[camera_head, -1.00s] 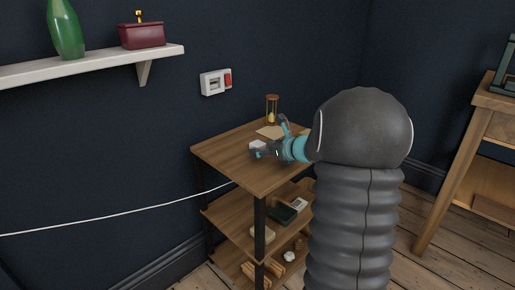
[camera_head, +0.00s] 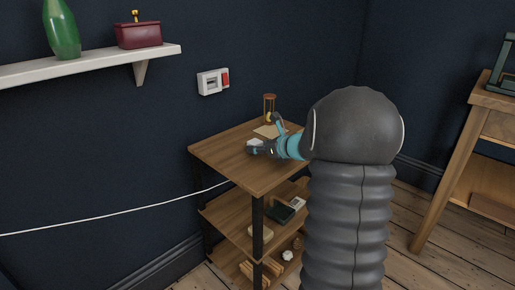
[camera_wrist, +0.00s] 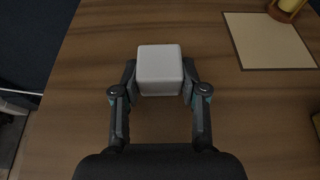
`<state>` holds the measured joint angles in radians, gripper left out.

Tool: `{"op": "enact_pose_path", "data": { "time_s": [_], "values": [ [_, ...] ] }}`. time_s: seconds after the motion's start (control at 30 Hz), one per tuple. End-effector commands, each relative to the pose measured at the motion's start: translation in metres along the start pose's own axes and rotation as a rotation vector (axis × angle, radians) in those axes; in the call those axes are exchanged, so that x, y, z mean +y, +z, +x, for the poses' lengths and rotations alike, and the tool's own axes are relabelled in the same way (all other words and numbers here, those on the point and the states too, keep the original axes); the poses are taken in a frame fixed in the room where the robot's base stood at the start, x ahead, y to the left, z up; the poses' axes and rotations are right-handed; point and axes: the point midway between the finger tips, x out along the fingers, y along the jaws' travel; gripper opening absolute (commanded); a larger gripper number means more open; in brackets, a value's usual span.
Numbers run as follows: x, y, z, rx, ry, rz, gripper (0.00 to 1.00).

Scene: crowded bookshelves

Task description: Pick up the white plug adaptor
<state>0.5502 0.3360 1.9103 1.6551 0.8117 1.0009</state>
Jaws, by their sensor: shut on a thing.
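The white plug adaptor (camera_wrist: 159,68) is a white, rounded block in the middle of the wrist view, over the wooden top of the shelf unit. My gripper (camera_wrist: 159,84) is shut on it, with one dark finger against each side. In the head view the adaptor (camera_head: 255,143) shows as a small white shape at my gripper (camera_head: 258,149), partly hidden by the fingers. I cannot tell whether it touches the wooden top.
The wooden shelf unit (camera_head: 230,158) stands against a dark wall. An hourglass (camera_head: 269,108) and a cream sheet (camera_wrist: 268,42) are on its top, behind the gripper. A white cable (camera_head: 120,214) runs left. A wall shelf (camera_head: 90,66) is at upper left.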

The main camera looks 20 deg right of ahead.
Motion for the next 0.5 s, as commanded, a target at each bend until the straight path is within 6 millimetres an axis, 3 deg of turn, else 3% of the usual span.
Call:
{"op": "enact_pose_path", "data": {
  "time_s": [0.3,0.5],
  "values": [
    [0.000,0.040,-0.017,-0.003,-0.002,-0.004,0.08],
    [-0.031,0.047,-0.058,-0.002,-0.007,0.000,0.08]
  ]
}}
